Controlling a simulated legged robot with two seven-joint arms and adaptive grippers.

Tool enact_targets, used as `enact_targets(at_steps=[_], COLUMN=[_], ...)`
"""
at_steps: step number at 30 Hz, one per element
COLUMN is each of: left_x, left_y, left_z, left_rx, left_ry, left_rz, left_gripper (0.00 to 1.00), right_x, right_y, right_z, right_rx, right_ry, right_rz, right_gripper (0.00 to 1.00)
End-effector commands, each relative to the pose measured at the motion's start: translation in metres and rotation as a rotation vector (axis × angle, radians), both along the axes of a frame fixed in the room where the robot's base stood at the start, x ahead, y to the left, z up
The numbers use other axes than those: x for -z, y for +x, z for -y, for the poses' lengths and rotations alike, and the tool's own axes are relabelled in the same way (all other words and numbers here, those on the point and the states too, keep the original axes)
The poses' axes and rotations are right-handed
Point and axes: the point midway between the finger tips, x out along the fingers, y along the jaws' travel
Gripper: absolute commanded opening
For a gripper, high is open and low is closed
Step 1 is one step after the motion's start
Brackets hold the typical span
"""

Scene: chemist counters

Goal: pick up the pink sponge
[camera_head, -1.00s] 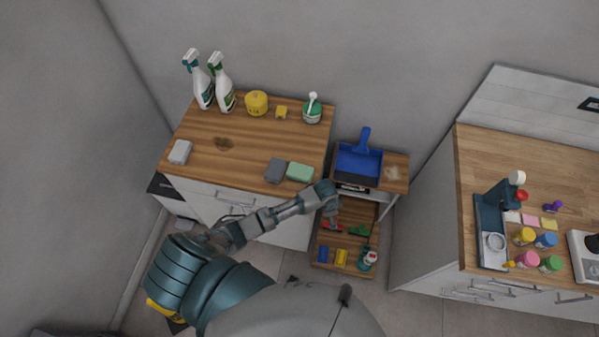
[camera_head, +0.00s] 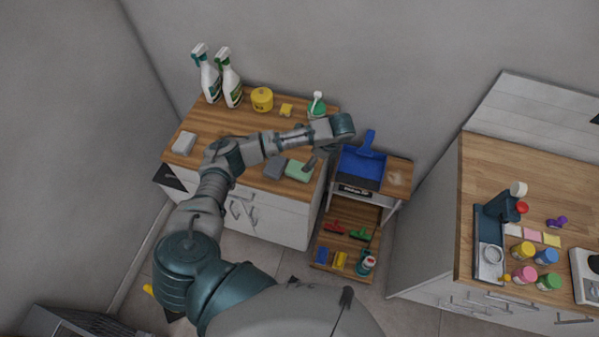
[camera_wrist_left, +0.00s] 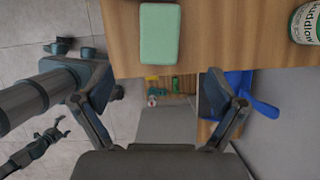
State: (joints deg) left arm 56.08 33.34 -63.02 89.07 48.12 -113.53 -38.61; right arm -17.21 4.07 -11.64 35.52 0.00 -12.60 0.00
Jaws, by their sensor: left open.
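I see no thing that is clearly a pink sponge. A small flat pink piece (camera_head: 532,235) lies on the right counter between a white and a yellow one; I cannot tell if it is a sponge. My left gripper (camera_head: 316,158) is over the right front edge of the left counter, close to the green sponge (camera_head: 297,170). In the wrist view my left gripper (camera_wrist_left: 152,95) is open and empty, with the green sponge (camera_wrist_left: 160,33) beyond its fingers. A dark gripper, apparently my right one (camera_wrist_left: 62,130), shows small at the lower left.
The left counter (camera_head: 245,130) also holds a dark grey sponge (camera_head: 274,165), a whitish block (camera_head: 184,143), spray bottles (camera_head: 230,85) and a yellow tub (camera_head: 262,99). A blue dustpan (camera_head: 361,165) lies on the shelf unit. Several coloured jars (camera_head: 523,274) stand on the right counter.

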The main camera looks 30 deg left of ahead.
Motion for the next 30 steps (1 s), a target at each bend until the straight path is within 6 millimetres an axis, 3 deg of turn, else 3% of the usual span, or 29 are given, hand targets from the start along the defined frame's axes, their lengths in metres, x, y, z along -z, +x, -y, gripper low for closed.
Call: enact_targets(at_steps=[6, 14, 21, 30], left_x=[0.042, 0.063, 0.097, 0.107], left_y=[-0.003, -0.004, -0.006, -0.007], left_z=[-0.018, -0.025, -0.041, -0.045], left_rx=[-0.002, -0.001, -0.003, -0.001], left_ry=[0.003, 0.003, 0.003, 0.002], left_rz=[-0.001, 0.002, 0.001, 0.002], left_gripper=[0.96, 0.96, 0.96, 0.96], right_x=[-0.006, -0.008, -0.014, -0.014], right_y=[0.0, 0.0, 0.0, 0.001], right_z=[0.001, 0.008, 0.013, 0.013], right_rx=[-0.001, 0.0, 0.001, 0.0], right_ry=[-0.001, -0.009, -0.015, -0.016], right_rz=[-0.001, 0.0, 0.0, 0.0], right_gripper=[0.94, 0.94, 0.94, 0.94])
